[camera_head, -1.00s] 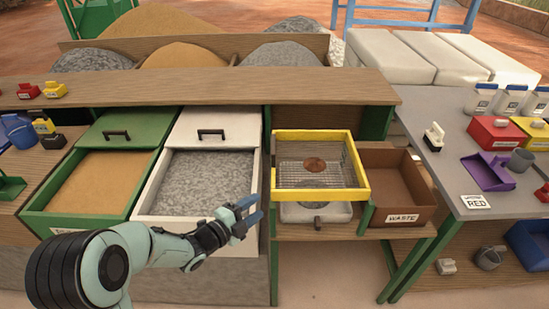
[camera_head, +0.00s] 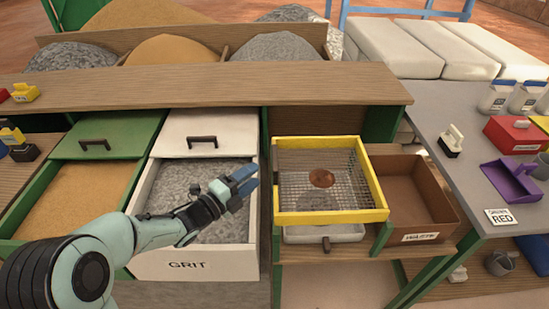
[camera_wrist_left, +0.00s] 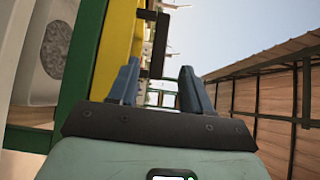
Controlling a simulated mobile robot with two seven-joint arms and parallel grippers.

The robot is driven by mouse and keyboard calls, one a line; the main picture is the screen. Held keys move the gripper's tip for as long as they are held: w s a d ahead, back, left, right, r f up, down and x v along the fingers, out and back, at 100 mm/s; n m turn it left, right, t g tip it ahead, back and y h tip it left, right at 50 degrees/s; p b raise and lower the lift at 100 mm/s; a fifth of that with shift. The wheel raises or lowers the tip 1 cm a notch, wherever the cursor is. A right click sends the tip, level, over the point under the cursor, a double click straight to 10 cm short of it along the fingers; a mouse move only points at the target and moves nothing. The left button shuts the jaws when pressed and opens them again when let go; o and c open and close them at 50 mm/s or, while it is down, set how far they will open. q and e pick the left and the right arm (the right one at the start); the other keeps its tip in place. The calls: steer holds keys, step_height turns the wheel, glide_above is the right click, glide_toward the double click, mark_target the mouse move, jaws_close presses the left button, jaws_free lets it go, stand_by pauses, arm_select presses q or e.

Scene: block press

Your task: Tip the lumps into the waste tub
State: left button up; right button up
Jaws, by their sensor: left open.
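A yellow-framed sieve (camera_head: 331,217) with a wire mesh sits on the wooden stand in the middle. A reddish-brown lump (camera_head: 321,177) lies on its mesh. A pale tray (camera_head: 300,236) with a dark handle is under the sieve. The brown waste tub (camera_head: 420,235) stands just right of the sieve. Its inside shows no lumps. My left gripper (camera_head: 246,182) is open and empty above the grit bin, left of the sieve and apart from it. In the left wrist view the two blue fingers (camera_wrist_left: 158,88) stand apart, with the sieve's yellow side (camera_wrist_left: 112,45) beyond them. My right gripper is not seen.
A white grit bin (camera_head: 205,258) and a green bin of sand (camera_head: 75,190) stand at the left. A wooden shelf (camera_head: 200,88) runs behind. The grey table (camera_head: 440,105) at right holds a purple scoop (camera_head: 512,180) and a red box (camera_head: 515,134).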

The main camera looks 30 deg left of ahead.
mark_target(275, 156)
arm_select(q)
steer(key=x, duration=0.9)
steer(key=shift+w+d, duration=0.1)
steer(key=shift+w, duration=0.3)
jaws_close()
